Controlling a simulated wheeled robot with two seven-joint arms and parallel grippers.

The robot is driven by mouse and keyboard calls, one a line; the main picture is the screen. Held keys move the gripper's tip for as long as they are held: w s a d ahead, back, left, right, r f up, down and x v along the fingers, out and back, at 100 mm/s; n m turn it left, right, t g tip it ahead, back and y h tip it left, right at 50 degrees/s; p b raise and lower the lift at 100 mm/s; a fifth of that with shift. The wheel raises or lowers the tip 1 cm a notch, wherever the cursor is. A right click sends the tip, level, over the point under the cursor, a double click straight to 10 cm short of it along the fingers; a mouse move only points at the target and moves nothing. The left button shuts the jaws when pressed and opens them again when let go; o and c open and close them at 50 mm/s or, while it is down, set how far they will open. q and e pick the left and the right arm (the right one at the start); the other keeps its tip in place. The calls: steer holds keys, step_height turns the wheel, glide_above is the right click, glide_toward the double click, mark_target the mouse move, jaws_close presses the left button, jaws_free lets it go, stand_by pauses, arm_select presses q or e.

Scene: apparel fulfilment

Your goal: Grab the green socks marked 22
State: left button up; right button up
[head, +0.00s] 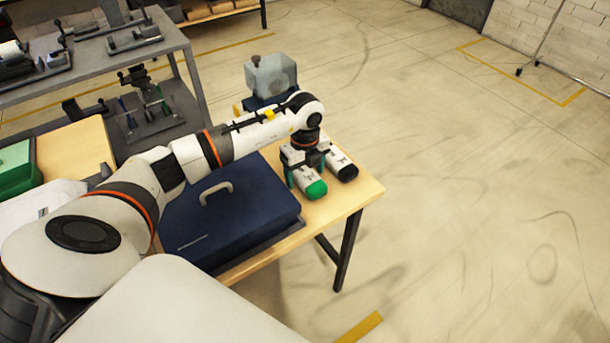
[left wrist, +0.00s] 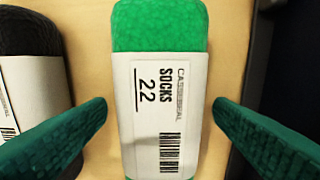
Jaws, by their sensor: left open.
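The green socks (head: 316,188) lie on the wooden table near its right end. In the left wrist view the green socks (left wrist: 160,28) carry a white label reading SOCKS 22 with barcodes. My left gripper (head: 304,172) is above them. In the left wrist view the left gripper's (left wrist: 160,115) two green fingers are open, one on each side of the label, with gaps between them and the socks. Dark socks (head: 343,168) with a white band lie beside the green ones; these dark socks (left wrist: 30,35) show at the left of the left wrist view. My right gripper is not in view.
A dark blue case (head: 228,215) with a handle sits on the table left of the socks. A translucent box-shaped device (head: 271,76) stands at the back. A grey shelf (head: 95,62) with tools is at the upper left. The floor to the right is clear.

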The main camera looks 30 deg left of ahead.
arm_select(q)
steer(key=c, duration=1.1)
steer(key=shift+o, duration=0.2)
steer(key=shift+r, duration=0.15)
